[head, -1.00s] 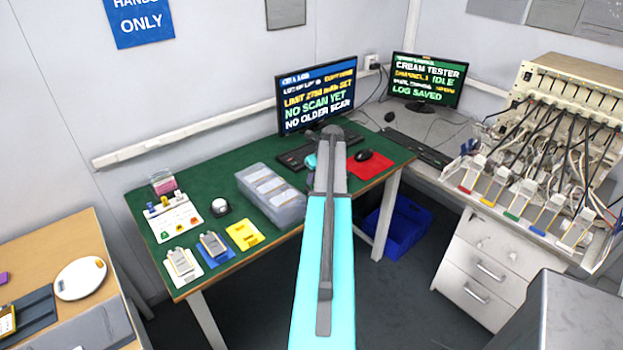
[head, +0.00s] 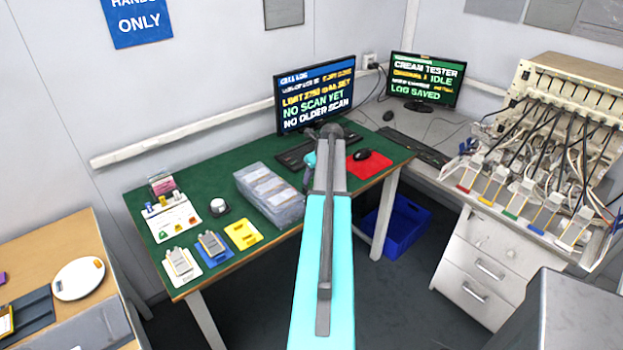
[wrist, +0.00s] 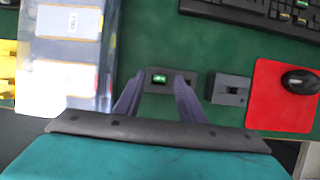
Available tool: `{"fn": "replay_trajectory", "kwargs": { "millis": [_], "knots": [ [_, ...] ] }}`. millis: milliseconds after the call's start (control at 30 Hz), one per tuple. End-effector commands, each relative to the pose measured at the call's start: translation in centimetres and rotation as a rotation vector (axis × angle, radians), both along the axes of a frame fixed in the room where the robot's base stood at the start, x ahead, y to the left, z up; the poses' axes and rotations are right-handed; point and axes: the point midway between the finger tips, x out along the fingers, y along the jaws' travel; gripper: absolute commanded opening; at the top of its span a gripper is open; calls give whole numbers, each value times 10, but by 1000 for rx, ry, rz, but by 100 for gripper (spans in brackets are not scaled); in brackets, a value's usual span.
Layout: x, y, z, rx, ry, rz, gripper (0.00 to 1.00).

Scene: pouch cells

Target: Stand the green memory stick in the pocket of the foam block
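The green memory stick (wrist: 159,78) shows in the wrist view as a small bright green end within a dark block, which looks like the foam block (wrist: 153,88). It appears to be in the block's pocket; how deep it sits I cannot tell. My gripper (wrist: 158,76) is open, with one finger on each side of the stick and a gap to it on both sides. The fingers overlap the block in the picture; whether they touch it I cannot tell. In the head view my arm hides the stick and the block.
A grey block with a slot (wrist: 230,89) stands just right of the fingers. Further right are a red mat (wrist: 262,118) and a mouse (wrist: 300,81). A clear bin (wrist: 32,104) is close on the left. A keyboard (wrist: 245,13) lies behind.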

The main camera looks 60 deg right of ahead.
Motion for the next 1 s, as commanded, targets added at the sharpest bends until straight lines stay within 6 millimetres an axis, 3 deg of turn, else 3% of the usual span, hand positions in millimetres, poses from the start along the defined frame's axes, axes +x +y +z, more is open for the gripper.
{"fn": "replay_trajectory", "kwargs": {
  "millis": [1000],
  "knots": [
    [-41,14,107,-1,-1,-1,36]
  ]
}}
